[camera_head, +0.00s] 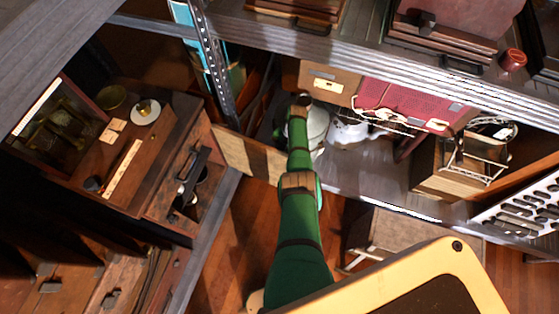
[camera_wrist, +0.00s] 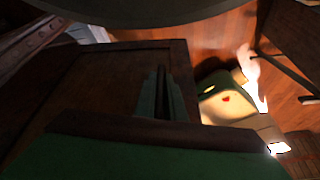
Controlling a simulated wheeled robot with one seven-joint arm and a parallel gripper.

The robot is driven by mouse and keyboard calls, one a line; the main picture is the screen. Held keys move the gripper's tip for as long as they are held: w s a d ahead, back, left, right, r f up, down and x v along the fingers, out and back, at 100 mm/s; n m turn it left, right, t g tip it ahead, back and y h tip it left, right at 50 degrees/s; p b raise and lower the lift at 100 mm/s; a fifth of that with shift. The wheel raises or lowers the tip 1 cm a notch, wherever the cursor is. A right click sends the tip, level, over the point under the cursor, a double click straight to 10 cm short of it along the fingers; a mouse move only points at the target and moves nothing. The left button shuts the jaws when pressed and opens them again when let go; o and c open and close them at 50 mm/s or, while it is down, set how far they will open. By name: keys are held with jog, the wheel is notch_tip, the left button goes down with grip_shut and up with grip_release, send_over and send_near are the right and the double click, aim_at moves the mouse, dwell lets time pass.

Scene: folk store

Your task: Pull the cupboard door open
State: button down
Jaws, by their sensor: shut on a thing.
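In the wrist view my gripper (camera_wrist: 165,97) shows as narrow grey-green fingers, shut at the edge of a dark framed wooden panel, which I take to be the cupboard door (camera_wrist: 95,85). In the head view a light brown wooden panel (camera_head: 248,154), probably the same door, stands out at an angle between the left cabinet and the metal shelf. My green arm reaches up past its right end. My fingers and their contact with the door are hidden in the head view.
A wooden cabinet (camera_head: 150,150) with a white saucer (camera_head: 145,112) on top stands at the left. A metal shelf (camera_head: 380,190) holds a white kettle (camera_head: 347,131) and a wooden box (camera_head: 448,172) on the right. A metal post (camera_head: 208,60) rises near the door. Open wooden floor (camera_head: 245,235) lies below.

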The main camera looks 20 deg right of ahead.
jog(key=shift+a+f, duration=0.2)
jog(key=shift+a, duration=0.1)
jog(key=c, duration=1.8)
grip_release()
jog(key=shift+c, duration=0.2)
jog(key=shift+d+r, duration=0.1)
jog(key=shift+d, duration=0.1)
jog(key=v, duration=1)
jog(key=shift+d+r, duration=0.2)
jog(key=shift+r, duration=0.15)
jog(key=shift+w, duration=0.1)
